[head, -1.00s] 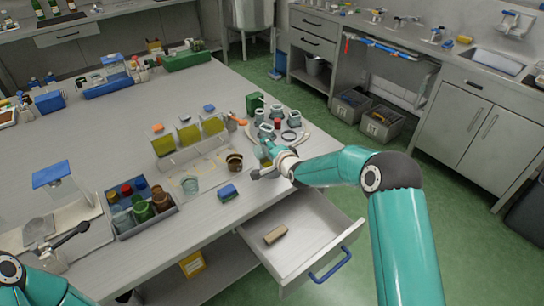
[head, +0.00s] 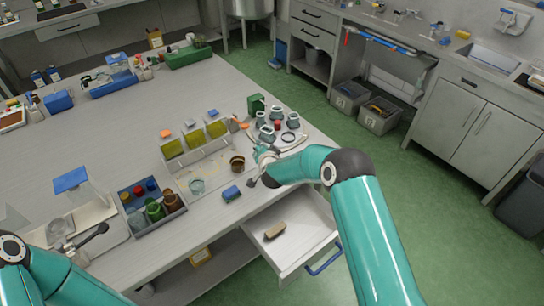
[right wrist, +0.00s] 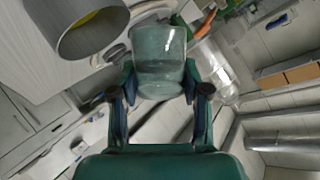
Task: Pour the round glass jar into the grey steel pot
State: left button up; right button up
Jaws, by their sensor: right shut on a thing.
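My right gripper (right wrist: 155,95) is shut on the round glass jar (right wrist: 158,62), a clear greenish vessel between its fingers. Some pale contents seem to show low in the jar. In the head view my right gripper (head: 259,170) is above the near right part of the table, and the jar is mostly hidden there. A grey round pot (right wrist: 88,38) with a yellowish inside shows at upper left in the right wrist view, apart from the jar. A small brownish pot (head: 237,164) stands just left of my right gripper. My left gripper (head: 88,236) is at lower left, its fingers unclear.
A blue block (head: 231,193), a glass cup (head: 197,186) and a grey crate of jars (head: 150,208) are nearby. An open drawer (head: 300,238) juts out below the right arm.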

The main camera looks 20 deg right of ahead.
aim_at(254, 152)
jog(key=a, duration=0.1)
jog(key=a+n+h, duration=0.1)
jog(key=a+f+n+h, duration=0.1)
jog(key=shift+w+a, duration=0.3)
jog(key=shift+w+a+f+n+h+b, duration=0.15)
jog(key=shift+a+n+h+b, duration=0.1)
jog(key=shift+a+n+h, duration=0.3)
jog(key=shift+w+a+f+n+h+b, duration=0.2)
jog(key=shift+a+n+h, duration=0.15)
jog(key=shift+a+n, duration=0.35)
